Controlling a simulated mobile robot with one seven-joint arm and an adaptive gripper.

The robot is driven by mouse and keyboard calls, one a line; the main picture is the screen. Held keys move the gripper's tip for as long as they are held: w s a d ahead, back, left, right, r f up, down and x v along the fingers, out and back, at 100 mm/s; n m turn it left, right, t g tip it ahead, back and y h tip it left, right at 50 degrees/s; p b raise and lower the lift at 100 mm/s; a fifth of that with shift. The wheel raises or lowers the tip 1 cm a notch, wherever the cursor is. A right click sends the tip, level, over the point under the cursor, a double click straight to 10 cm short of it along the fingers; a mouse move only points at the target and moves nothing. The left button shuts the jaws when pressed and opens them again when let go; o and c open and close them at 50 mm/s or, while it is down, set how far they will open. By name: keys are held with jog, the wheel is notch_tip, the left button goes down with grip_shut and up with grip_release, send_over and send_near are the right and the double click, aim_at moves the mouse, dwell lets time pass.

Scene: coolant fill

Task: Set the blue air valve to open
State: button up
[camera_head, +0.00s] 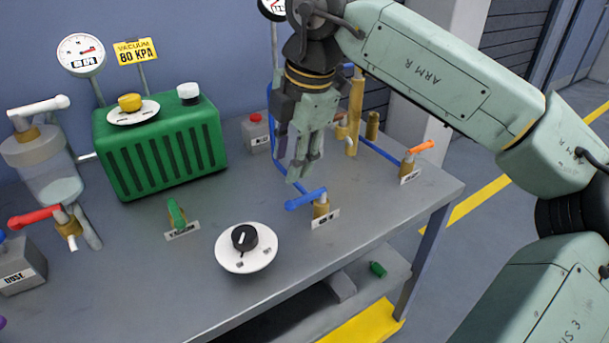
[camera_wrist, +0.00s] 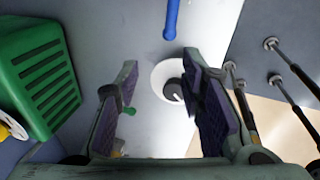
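The blue air valve has a blue lever handle (camera_head: 305,199) on a brass body (camera_head: 320,208), with a small label plate at its foot whose text I cannot read clearly. The handle points left from the body in the head view. In the wrist view the blue handle (camera_wrist: 171,20) shows at the top, beyond the fingertips. My gripper (camera_head: 301,172) hangs pointing down above and slightly behind the handle, apparently clear of it. In the wrist view my gripper (camera_wrist: 160,64) is open, with nothing between its fingers.
A white dial with a black knob (camera_head: 244,237) sits in front left of the valve. A green-handled valve (camera_head: 177,213) and green ribbed box (camera_head: 160,150) stand left. An orange-handled valve (camera_head: 408,166) is right. Brass pipes (camera_head: 355,110) rise behind. The bench top (camera_head: 370,225) is clear front right.

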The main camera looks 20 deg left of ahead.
aim_at(303, 197)
jog(key=shift+m+h, duration=0.4)
jog(key=shift+m, duration=0.2)
jog(key=w+f, duration=0.1)
jog(key=f, duration=0.2)
jog(key=w+f+p, duration=0.1)
jog(key=f, duration=0.3)
jog(key=w+d+f+p, duration=0.1)
jog(key=f, duration=0.2)
jog(key=shift+w+f, duration=0.15)
jog(key=shift+f, duration=0.05)
jog(key=shift+c, duration=0.5)
grip_shut()
